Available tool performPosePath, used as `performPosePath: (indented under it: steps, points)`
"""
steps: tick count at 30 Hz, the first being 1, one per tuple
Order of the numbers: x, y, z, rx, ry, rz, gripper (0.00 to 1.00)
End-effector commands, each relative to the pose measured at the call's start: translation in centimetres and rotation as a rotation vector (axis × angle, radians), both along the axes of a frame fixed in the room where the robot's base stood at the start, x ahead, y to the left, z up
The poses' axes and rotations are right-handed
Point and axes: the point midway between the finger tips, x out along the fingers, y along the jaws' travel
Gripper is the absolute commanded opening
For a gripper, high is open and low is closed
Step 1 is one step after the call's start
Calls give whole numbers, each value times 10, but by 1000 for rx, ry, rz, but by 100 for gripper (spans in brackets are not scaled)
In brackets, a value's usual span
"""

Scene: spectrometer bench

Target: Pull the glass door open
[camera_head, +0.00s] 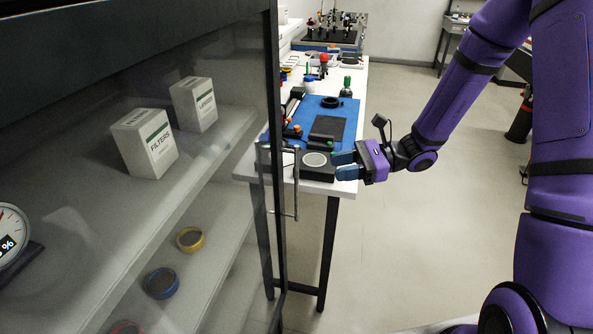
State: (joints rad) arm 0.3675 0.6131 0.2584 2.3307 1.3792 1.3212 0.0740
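The glass door (225,75) fills the left of the view, with a dark vertical frame edge (275,100). A thin metal bar handle (296,185) stands out from the door near that edge. Shelves show through the glass; I cannot tell whether the door is fully closed or slightly ajar. My gripper (338,165) is to the right of the handle, its two blue fingers pointing left toward it. The fingers are apart with nothing visible between them, and they appear clear of the handle.
Behind the glass are two white filter boxes (145,143) (194,104), a gauge (10,235) and several round filters. A white table (345,188) with a blue mat (345,108) and small instruments stands behind the handle and gripper. The floor (440,240) at right is open.

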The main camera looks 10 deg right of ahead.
Motion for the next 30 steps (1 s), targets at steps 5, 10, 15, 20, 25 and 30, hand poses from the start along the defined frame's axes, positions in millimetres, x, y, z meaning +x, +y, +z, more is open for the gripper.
performPosePath:
  steps: [5,10,15,20,25,30]
  points:
    - [19,-4,-28,109,106,-121,37]
    - [28,-6,-39,151,145,-173,37]
    - [31,6,-40,157,150,-178,37]
    - [35,31,-40,156,149,-176,37]
    - [41,61,-39,156,148,-176,37]
    - [46,84,-39,156,147,-176,37]
